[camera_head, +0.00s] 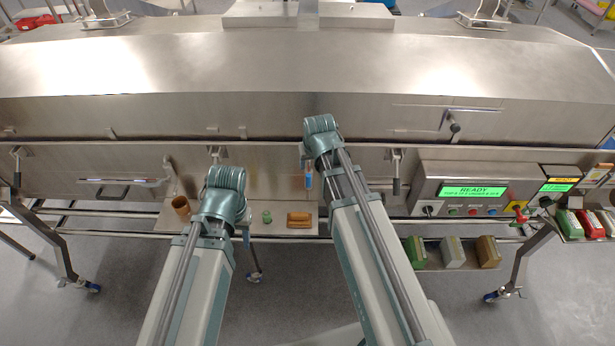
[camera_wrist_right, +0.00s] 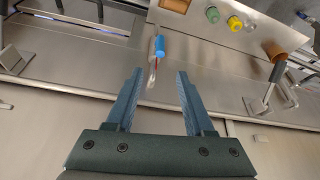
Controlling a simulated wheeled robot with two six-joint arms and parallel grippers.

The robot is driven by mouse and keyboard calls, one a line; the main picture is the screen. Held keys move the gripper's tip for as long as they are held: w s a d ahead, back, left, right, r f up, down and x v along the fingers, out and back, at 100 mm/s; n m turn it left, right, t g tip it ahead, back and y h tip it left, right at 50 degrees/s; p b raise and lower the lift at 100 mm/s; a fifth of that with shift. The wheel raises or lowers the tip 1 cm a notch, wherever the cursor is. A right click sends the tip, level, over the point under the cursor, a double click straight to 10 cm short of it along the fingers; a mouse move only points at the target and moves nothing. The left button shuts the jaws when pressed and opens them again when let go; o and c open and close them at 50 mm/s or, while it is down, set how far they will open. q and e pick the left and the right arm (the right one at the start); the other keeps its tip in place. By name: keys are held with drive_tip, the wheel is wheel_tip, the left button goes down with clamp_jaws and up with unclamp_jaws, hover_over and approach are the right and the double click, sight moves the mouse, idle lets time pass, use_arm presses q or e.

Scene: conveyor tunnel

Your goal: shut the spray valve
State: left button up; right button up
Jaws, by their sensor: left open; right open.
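A small blue-handled fitting (camera_head: 308,178), which looks like the spray valve, is on the steel front panel above the shelf. It also shows in the right wrist view (camera_wrist_right: 160,46), with a thin pale and red part beside it; whether it is open or shut I cannot tell. My right gripper (camera_wrist_right: 155,75) is open and empty, with the fitting beyond and between its fingertips, apart from them. In the head view my right wrist is just above the fitting.
A steel shelf (camera_head: 280,229) holds a brown cup (camera_head: 181,206), a green piece (camera_head: 267,216) and a brown block (camera_head: 299,219). Hanging latch handles (camera_head: 396,172) stick out of the panel.

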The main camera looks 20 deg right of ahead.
sight(309, 175)
drive_tip(key=b+x, duration=1.2)
drive_tip(key=x, duration=0.1)
drive_tip(key=shift+f, duration=0.25)
drive_tip(key=shift+r, duration=0.1)
clamp_jaws()
idle(0.9)
